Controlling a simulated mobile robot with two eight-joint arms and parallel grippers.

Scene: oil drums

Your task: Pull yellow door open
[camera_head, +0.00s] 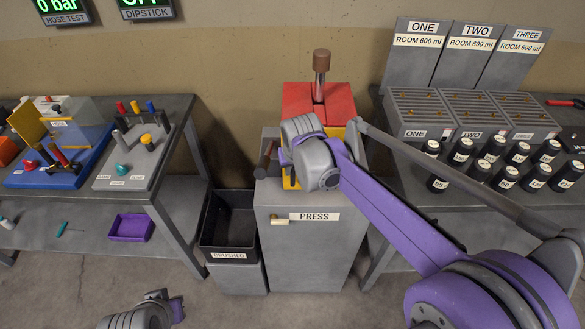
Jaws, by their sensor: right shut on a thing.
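The grey press (310,240), labelled PRESS, stands in the middle with a red top (318,103). Yellow parts of its door (290,180) show beside and below my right wrist; the rest is hidden behind my arm. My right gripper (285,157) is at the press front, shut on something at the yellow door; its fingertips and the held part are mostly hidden. My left gripper (174,308) is low at the bottom edge, away from the press, and its jaws cannot be made out.
A black CRUSHED bin (229,222) stands left of the press. The left table (180,115) carries a blue tray (60,170) and a grey peg board. The right table holds grey racks (470,110) and several dark bottles (505,178). Floor in front of the press is clear.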

